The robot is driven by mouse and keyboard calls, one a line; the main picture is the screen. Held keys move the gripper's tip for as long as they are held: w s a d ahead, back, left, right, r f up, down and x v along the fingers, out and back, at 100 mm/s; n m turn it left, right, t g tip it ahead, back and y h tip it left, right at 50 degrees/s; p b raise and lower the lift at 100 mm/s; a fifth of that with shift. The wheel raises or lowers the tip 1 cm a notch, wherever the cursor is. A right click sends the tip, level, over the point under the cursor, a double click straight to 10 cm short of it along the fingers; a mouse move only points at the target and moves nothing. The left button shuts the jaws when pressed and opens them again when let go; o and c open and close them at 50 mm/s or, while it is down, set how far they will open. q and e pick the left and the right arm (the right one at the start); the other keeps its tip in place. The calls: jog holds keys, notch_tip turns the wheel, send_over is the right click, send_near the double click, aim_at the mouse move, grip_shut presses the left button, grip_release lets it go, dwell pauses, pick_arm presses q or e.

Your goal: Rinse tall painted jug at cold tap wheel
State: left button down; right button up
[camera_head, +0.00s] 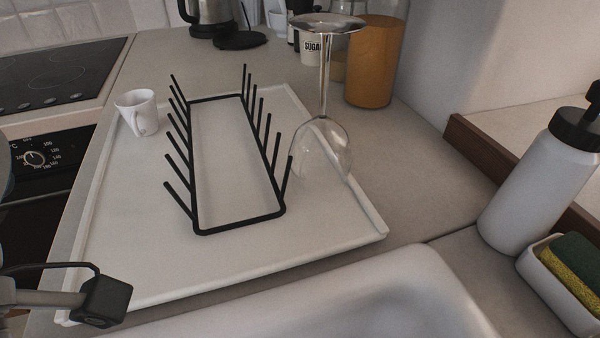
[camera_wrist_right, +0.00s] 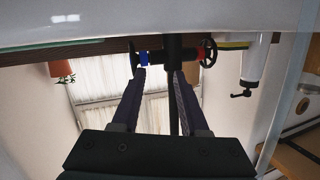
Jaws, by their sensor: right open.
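In the right wrist view, which is upside down, my right gripper (camera_wrist_right: 160,76) is open with nothing between its fingers. Beyond its fingertips is a dark tap (camera_wrist_right: 173,48) with a wheel on each side. The cold tap wheel (camera_wrist_right: 134,55), with a blue collar, is on the left beyond one fingertip. The hot wheel (camera_wrist_right: 210,52), with a red collar, is on the right. I cannot tell whether a finger touches the tap. In the head view a dark block on a grey bar, seemingly part of my left arm, is at bottom left; no fingers can be made out. No painted jug is visible.
A white tray (camera_head: 330,248) holds a black rack (camera_head: 240,222), a white mug (camera_head: 137,112) and an upside-down stemmed glass (camera_head: 325,150). The white sink (camera_head: 400,285) is in front. A white bottle (camera_head: 525,190) and sponge holder (camera_head: 555,295) stand at right.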

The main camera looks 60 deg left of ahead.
jog(key=w+d+h, duration=0.1)
jog(key=w, duration=0.2)
jog(key=w+d+m+t+h, duration=0.1)
jog(key=w+d, duration=0.1)
jog(key=w, duration=0.1)
jog(key=w+d+r+t+h, duration=0.1)
jog(key=w, duration=0.2)
jog(key=shift+w+d+m, duration=0.15)
jog(key=shift+d+m, duration=0.05)
jog(key=shift+m, duration=0.2)
grip_shut()
dwell(0.4)
